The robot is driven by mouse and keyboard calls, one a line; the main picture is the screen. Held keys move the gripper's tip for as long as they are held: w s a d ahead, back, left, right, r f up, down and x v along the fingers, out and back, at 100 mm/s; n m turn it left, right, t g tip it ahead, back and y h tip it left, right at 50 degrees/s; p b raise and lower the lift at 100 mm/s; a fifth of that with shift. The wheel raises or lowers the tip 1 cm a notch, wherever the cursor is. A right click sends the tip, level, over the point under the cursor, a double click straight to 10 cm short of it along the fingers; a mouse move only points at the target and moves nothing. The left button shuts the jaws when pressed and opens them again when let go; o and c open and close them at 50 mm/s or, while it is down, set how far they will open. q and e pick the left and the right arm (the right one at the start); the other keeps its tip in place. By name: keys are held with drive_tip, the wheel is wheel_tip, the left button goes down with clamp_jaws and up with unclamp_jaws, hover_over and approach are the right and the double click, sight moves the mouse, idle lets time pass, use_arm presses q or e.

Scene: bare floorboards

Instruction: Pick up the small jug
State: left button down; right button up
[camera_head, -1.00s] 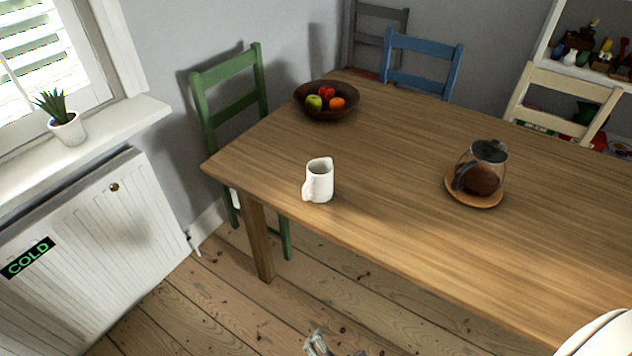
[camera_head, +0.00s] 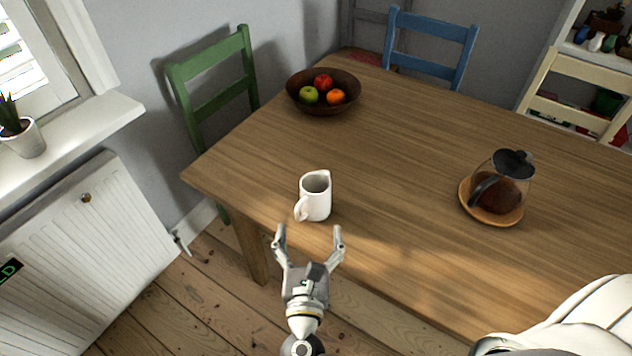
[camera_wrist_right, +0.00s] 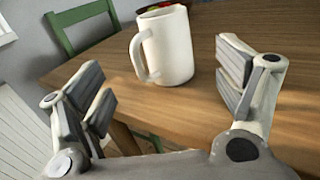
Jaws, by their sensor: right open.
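The small white jug (camera_head: 315,198) stands upright on the wooden table (camera_head: 400,130) near its front edge, with its handle toward the lower left. My right gripper (camera_head: 309,232) is open and empty, just short of the jug at the table's edge, its fingers pointing toward it. In the right wrist view, the jug (camera_wrist_right: 168,47) stands ahead between the two spread fingers of my right gripper (camera_wrist_right: 165,90), apart from both. My left gripper is not in view.
A dark bowl of fruit (camera_head: 300,101) stands at the back left of the table. A glass coffee pot (camera_head: 503,180) stands on a wooden coaster (camera_head: 478,209) to the right. A green chair (camera_head: 212,75) is at the left end. The tabletop around the jug is clear.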

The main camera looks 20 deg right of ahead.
sight(315, 203)
drive_tip(key=x, duration=0.4)
drive_tip(key=shift+w+d+r+p, duration=0.15)
drive_tip(key=shift+w+p, duration=0.15)
drive_tip(key=x, duration=0.2)
drive_tip(key=p+x, duration=0.1)
drive_tip(key=x, duration=0.1)
drive_tip(key=shift+w+d, duration=0.1)
drive_tip(key=shift+d, duration=0.35)
drive_tip(key=shift+w+d, duration=0.1)
drive_tip(key=shift+w, duration=0.25)
drive_tip(key=shift+c, duration=0.2)
drive_tip(key=c, duration=1.2)
drive_tip(key=shift+c, duration=0.9)
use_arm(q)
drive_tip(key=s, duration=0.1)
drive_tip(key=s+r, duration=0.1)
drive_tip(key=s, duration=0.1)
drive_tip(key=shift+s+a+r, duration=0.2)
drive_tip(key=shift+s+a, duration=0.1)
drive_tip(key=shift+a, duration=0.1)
